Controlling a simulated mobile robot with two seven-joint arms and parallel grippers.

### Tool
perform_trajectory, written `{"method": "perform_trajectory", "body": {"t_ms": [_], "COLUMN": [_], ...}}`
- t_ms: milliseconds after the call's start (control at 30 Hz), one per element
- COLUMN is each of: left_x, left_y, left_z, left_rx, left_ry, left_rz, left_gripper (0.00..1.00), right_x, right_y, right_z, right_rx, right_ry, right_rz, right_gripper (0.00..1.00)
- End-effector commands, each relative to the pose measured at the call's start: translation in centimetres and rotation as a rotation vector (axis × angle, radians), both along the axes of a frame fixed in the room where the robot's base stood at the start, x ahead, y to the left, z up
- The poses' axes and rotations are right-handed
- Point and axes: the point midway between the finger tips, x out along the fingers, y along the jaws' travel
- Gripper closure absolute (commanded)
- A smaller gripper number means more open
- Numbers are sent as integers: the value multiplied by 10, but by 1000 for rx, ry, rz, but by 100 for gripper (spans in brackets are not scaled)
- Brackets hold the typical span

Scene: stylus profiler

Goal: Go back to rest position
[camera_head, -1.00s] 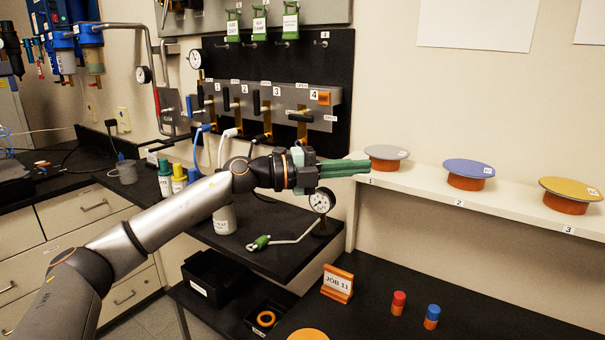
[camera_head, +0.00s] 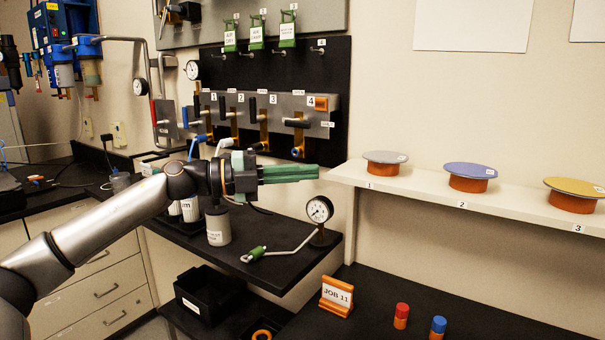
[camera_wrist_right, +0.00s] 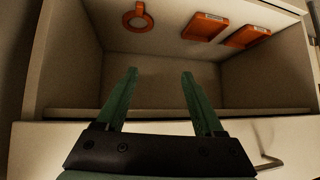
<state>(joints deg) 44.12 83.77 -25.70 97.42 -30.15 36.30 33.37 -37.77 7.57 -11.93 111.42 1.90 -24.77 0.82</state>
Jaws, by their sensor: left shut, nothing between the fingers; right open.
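My left gripper (camera_head: 318,173) is in the head view, its green fingers shut with nothing between them. It points right, in the air above the black bench with the gauge, left of the shelf. My right gripper (camera_wrist_right: 158,75) shows in the right wrist view, its two green fingers apart and empty. They point toward the inside of a pale open compartment (camera_wrist_right: 85,75). My right arm is not in the head view.
The white shelf (camera_head: 420,192) carries grey, blue and yellow-topped discs on orange bases. A dial gauge (camera_head: 319,209) stands below my left gripper. A valve panel (camera_head: 265,120) is behind it. Orange items, including a ring (camera_wrist_right: 138,18), are in the compartment.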

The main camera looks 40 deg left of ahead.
Motion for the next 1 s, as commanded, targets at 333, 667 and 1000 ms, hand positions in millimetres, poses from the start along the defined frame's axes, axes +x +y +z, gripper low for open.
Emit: {"method": "perform_trajectory", "body": {"t_ms": [333, 667, 1000], "left_x": [0, 0, 0], "left_y": [0, 0, 0], "left_z": [0, 9, 110], "left_rx": [0, -1, 0], "left_ry": [0, -1, 0], "left_rz": [0, 0, 1], "left_gripper": [100, 100, 100], "right_x": [-1, -5, -9], "right_y": [-3, -5, -12], "right_z": [-2, 3, 99], "right_rx": [-5, -8, -17], "right_ry": [4, 14, 11], "right_rz": [-1, -4, -17], "right_gripper": [30, 30, 30]}}
